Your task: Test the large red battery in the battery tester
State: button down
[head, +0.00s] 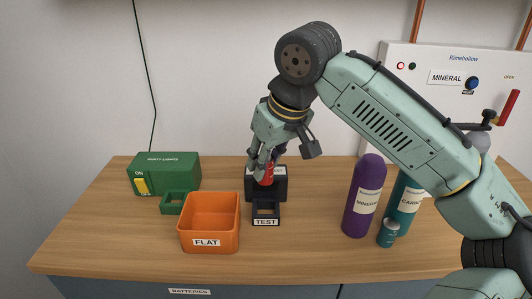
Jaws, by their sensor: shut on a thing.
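The large red battery (266,176) stands upright between the fingers of my gripper (264,165), near the middle of the counter. My gripper points down and is shut on the battery's upper part. The black battery tester (266,211), labelled TEST, stands directly below and around it. The battery's lower end is at the tester's upright back part, above the square opening at its front. I cannot tell whether the battery touches the tester. The tester's display is partly hidden behind the battery and fingers.
An orange bin (209,221) labelled FLAT stands left of the tester. A green PARTY LIGHTS box (165,172) is further left. Purple (362,200) and teal (405,190) cylinders and a small teal canister (388,235) stand right. The wooden counter (310,255) is clear in front.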

aim_at(267, 183)
jog(key=shift+s+f+b, duration=0.2)
jog(key=shift+f+b, duration=0.15)
notch_tip(267, 183, down, 5)
jog(key=b, duration=0.4)
jog(key=shift+w+f+b, duration=0.1)
jog(key=shift+f+b, duration=0.05)
jog(key=shift+b, duration=0.2)
jog(key=shift+f+b, duration=0.75)
jog(key=shift+f, duration=0.95)
jog(key=shift+s+f, duration=0.15)
jog(key=shift+s, duration=0.05)
jog(key=c, duration=1.3)
grip_release()
jog(key=shift+w+f, duration=0.1)
jog(key=shift+o, duration=0.5)
